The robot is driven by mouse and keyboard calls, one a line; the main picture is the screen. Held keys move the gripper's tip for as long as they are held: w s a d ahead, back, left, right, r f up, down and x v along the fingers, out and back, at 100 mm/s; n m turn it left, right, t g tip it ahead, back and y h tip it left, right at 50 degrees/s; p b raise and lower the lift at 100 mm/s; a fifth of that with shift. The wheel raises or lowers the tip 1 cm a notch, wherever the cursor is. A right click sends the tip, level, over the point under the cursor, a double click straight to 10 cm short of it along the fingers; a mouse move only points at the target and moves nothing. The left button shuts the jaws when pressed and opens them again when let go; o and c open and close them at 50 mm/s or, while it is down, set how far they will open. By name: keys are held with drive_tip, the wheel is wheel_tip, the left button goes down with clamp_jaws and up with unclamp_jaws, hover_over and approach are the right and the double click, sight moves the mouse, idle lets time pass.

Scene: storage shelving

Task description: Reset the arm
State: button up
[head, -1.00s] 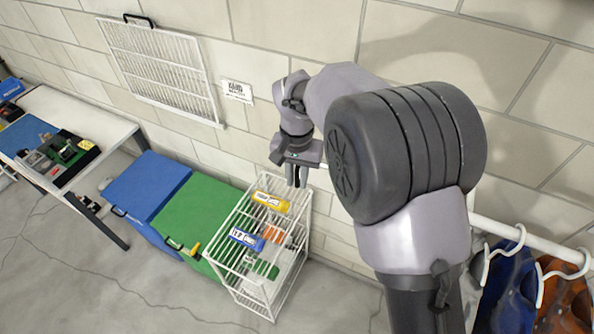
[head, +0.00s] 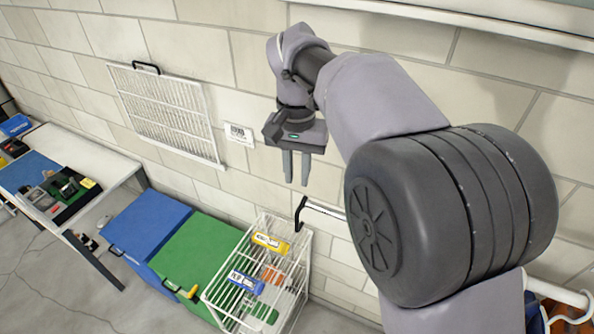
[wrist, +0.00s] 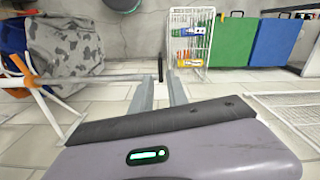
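My gripper (head: 295,167) hangs above and in front of the white wire rack in the head view, fingers pointing down, with a gap between the two fingers and nothing between them. It also shows in the wrist view (wrist: 165,90), where the fingers stand apart and empty. My arm reaches in from the right side of the head view, bent at a large dark joint. No object is held.
The wire rack (head: 305,240) holds yellow and blue packages (head: 270,243). Left of it are green (head: 195,252) and blue (head: 148,222) boxes and a table (head: 95,190). A white grille (head: 165,112) is on the wall. Hanging clothes (wrist: 65,45) show in the wrist view.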

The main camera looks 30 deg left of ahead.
drive_tip(key=s+d+f+m+t+y+b, duration=0.1)
drive_tip(key=s+d+f+b, duration=0.1)
drive_tip(key=d+f+b, duration=0.45)
drive_tip(key=s+d+f+m+t+b, duration=0.1)
drive_tip(key=s+d+f+m+b, duration=0.2)
drive_tip(key=d+b, duration=0.65)
drive_tip(key=s+d+f+t+y+b, duration=0.1)
drive_tip(key=s+d+f+b, duration=0.1)
drive_tip(key=d+f+b, duration=0.6)
drive_tip(key=s+d+f+m+t+b, duration=0.2)
drive_tip(key=s+d+f+b, duration=0.6)
drive_tip(key=s+f, duration=0.2)
wheel_tip(320, 180, down, 2)
drive_tip(key=shift+m+t, duration=0.3)
drive_tip(key=shift+t, duration=0.1)
drive_tip(key=shift+f, duration=0.1)
